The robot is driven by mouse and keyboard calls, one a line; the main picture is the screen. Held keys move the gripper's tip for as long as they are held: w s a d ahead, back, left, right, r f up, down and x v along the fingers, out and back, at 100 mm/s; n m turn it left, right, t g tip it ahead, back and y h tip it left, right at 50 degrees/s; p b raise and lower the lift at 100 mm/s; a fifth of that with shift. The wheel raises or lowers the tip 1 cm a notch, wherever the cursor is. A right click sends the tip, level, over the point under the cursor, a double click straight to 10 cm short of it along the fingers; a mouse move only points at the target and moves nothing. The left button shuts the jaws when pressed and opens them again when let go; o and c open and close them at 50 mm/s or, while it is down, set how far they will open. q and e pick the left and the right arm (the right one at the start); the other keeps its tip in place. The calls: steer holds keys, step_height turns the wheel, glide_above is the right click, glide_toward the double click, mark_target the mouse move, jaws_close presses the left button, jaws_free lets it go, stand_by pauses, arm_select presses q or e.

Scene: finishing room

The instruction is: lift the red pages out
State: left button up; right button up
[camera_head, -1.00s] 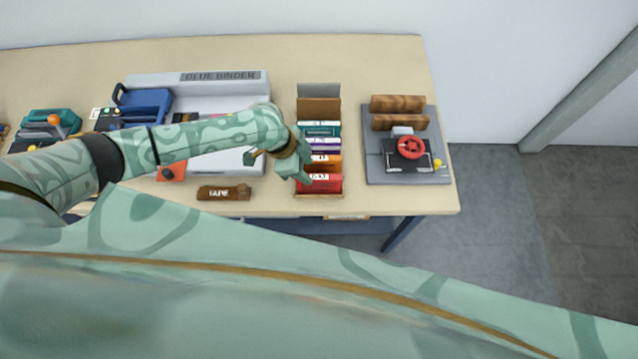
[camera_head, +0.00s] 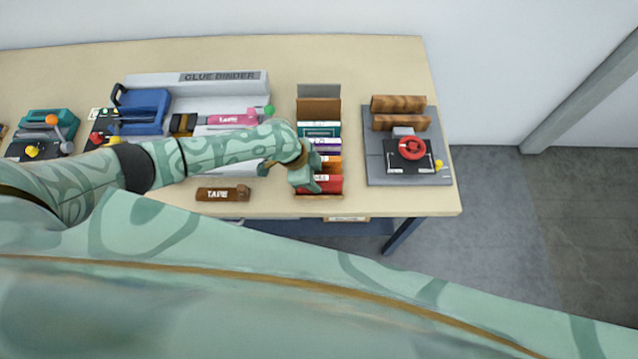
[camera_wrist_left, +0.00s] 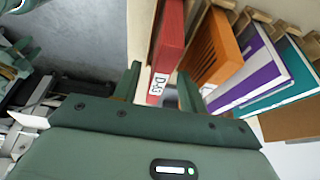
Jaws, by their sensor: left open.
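The red pages (camera_head: 327,184) stand in the front slot of a wooden rack (camera_head: 322,194), partly hidden by my left gripper (camera_head: 308,184) in the head view. In the left wrist view, the red pages (camera_wrist_left: 169,45) carry a white label reading D-43, or something close to it. My left gripper (camera_wrist_left: 160,88) is open there, with one finger on each side of the labelled end of the red pages. Whether the fingers touch them I cannot tell. My right gripper is not in view.
Orange pages (camera_wrist_left: 219,55), purple pages (camera_wrist_left: 255,65) and teal pages (camera_wrist_left: 290,75) stand beside the red ones. A tape block (camera_head: 222,194) lies left of the rack. A press with a red wheel (camera_head: 411,149) stands right. A glue binder (camera_head: 222,78) is behind.

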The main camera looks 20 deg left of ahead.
arm_select(q)
steer(key=shift+f, duration=0.15)
jaws_close()
stand_by(0.4)
